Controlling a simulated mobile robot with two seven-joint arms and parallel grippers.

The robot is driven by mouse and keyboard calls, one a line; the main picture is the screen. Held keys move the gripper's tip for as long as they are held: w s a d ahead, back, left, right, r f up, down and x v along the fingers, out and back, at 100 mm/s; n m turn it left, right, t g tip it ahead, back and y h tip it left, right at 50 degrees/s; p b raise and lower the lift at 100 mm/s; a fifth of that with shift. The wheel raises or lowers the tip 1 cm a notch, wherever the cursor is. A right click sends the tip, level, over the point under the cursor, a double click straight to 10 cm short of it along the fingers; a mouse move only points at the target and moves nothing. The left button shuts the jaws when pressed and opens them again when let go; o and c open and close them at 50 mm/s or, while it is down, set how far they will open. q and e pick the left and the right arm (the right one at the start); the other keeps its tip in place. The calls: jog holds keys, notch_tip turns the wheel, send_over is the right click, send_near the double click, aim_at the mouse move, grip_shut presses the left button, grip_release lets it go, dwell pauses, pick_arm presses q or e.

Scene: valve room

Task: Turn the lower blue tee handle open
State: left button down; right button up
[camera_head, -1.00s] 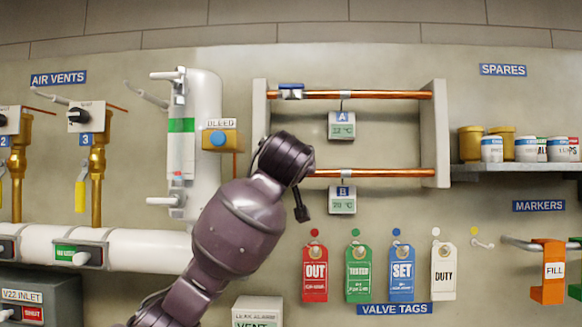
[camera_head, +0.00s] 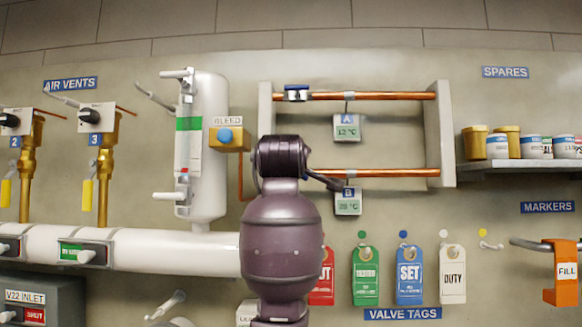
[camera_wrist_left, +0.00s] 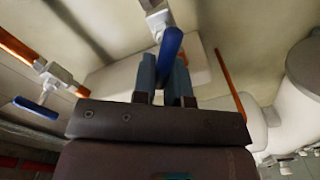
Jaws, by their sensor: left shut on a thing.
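The lower blue tee handle (camera_wrist_left: 170,48) shows in the left wrist view between the two fingers of my left gripper (camera_wrist_left: 162,78), which is shut on it. Its pale metal valve body (camera_wrist_left: 157,18) is just beyond. In the head view my left arm's wrist covers the left part of the lower copper pipe (camera_head: 385,173), hiding the handle and my fingers. The upper blue tee handle (camera_head: 297,88) sits at the left end of the upper copper pipe (camera_head: 370,96); a second blue handle (camera_wrist_left: 36,108) shows at left in the wrist view. My right gripper is not in view.
Left of my arm are the bleed block (camera_head: 229,138) and a white vertical cylinder (camera_head: 208,150). Gauges A (camera_head: 347,128) and B (camera_head: 348,201) hang from the pipes. Valve tags (camera_head: 409,275) hang at lower right, one partly behind my arm. A shelf (camera_head: 520,167) holds jars.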

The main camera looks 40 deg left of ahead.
pick_arm(q)
jog(key=n, duration=0.4)
jog(key=shift+s+a+f+p, duration=0.1)
jog(key=shift+f+p, duration=0.2)
jog(key=shift+f, duration=0.05)
jog(key=shift+f+n, duration=0.1)
jog(key=shift+n, duration=0.5)
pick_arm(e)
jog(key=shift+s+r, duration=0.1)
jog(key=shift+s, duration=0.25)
pick_arm(q)
jog(key=shift+f+n, duration=0.1)
jog(key=shift+n, duration=0.2)
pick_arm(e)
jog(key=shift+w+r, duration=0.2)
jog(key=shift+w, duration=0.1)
pick_arm(q)
jog(key=c, duration=1.1)
grip_release()
jog(key=shift+a, duration=0.1)
jog(key=shift+c, duration=0.2)
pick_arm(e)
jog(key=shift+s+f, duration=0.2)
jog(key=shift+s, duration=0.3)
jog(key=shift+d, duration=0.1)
